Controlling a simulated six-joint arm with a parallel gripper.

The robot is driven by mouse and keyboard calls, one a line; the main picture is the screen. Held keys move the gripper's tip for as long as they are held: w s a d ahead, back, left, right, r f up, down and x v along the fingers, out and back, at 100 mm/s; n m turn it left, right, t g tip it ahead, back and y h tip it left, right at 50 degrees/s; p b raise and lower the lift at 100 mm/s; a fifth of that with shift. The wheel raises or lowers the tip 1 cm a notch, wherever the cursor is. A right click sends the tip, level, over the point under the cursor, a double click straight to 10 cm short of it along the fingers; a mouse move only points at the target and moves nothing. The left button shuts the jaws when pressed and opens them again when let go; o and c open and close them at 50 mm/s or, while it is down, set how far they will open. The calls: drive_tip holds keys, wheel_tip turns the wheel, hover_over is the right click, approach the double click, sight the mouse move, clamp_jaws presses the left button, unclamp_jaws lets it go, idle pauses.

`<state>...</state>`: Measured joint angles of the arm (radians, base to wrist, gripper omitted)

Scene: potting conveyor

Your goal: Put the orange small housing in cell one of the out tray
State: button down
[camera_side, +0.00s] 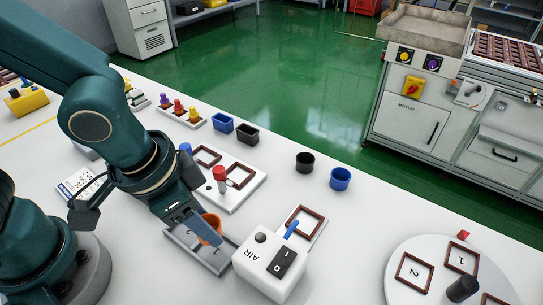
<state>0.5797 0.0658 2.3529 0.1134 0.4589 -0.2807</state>
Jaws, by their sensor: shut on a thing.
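The orange small housing (212,222) is a small round cup, partly hidden behind my gripper. My gripper (203,226) is shut on it and points down to the right. The housing is over a shallow grey tray (222,262) with dark marks on its floor. I cannot tell whether the housing touches the tray floor. My gripper and wrist cover the tray's upper left part. I cannot read clearly which cell is which.
A white AIR box (268,262) with a blue lever stands close to the tray's right. Behind is a white plate (245,193) with brown frames and a red-topped post. Black (305,162) and blue (340,179) cups stand farther right. A round table (410,248) is at lower right.

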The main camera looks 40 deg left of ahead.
drive_tip(key=shift+s+d+f, duration=0.1)
drive_tip(key=shift+d+f, duration=0.05)
drive_tip(key=shift+d, duration=0.05)
drive_tip(key=shift+f, duration=2)
drive_tip(key=shift+f, duration=0.15)
drive_tip(key=shift+c, duration=1.8)
unclamp_jaws()
drive_tip(key=v, duration=1.2)
drive_tip(key=a+r+n+t, duration=0.1)
drive_tip(key=a+n, duration=0.1)
drive_tip(key=a, duration=0.3)
drive_tip(key=a+r+n+t+y, duration=0.1)
drive_tip(key=a+n, duration=0.1)
drive_tip(key=a, duration=0.3)
drive_tip(key=shift+w+a+r+n+t, duration=0.3)
drive_tip(key=shift+w+r, duration=0.05)
drive_tip(key=shift+w, duration=0.1)
